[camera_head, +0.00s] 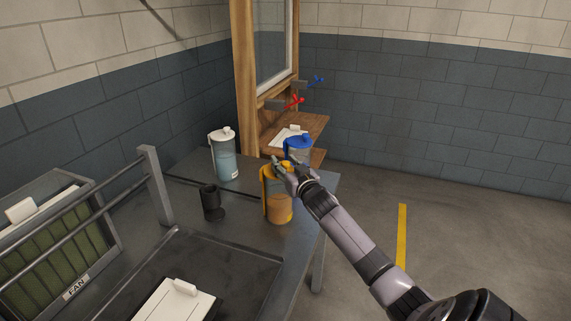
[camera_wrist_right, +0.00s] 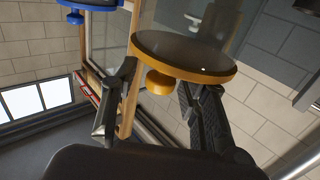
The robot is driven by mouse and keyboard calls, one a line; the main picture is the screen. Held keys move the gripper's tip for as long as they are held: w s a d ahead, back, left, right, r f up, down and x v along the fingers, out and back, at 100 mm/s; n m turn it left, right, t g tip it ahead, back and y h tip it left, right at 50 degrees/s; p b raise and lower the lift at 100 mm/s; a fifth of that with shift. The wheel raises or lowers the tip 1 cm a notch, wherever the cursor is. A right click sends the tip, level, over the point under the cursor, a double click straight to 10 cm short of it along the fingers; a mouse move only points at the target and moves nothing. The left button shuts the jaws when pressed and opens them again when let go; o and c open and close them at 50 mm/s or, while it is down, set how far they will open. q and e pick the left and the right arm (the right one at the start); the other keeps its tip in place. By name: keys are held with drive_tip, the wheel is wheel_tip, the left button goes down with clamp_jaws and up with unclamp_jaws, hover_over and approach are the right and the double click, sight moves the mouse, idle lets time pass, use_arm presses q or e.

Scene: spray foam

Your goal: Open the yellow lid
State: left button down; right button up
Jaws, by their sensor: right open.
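The yellow canister (camera_head: 278,208) stands on the grey table near its right edge, with its yellow lid on top, partly hidden by my gripper. My right gripper (camera_head: 284,172) reaches in from the right at lid height, at the top of the canister. In the right wrist view, the yellow lid (camera_wrist_right: 185,62) shows as a disc with a round knob. The open fingers of my right gripper (camera_wrist_right: 158,88) are on either side of the knob; I cannot tell whether they touch it. My left gripper is not in view.
A blue-lidded canister (camera_head: 299,148) stands just behind the yellow one, close to my gripper. A white-lidded canister (camera_head: 225,155) and a small black cup (camera_head: 211,203) stand to the left. A metal rail (camera_head: 80,222) runs at the left. Open floor lies at the right.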

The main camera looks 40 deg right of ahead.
drive_tip(key=shift+c, duration=0.3)
clamp_jaws()
idle(0.6)
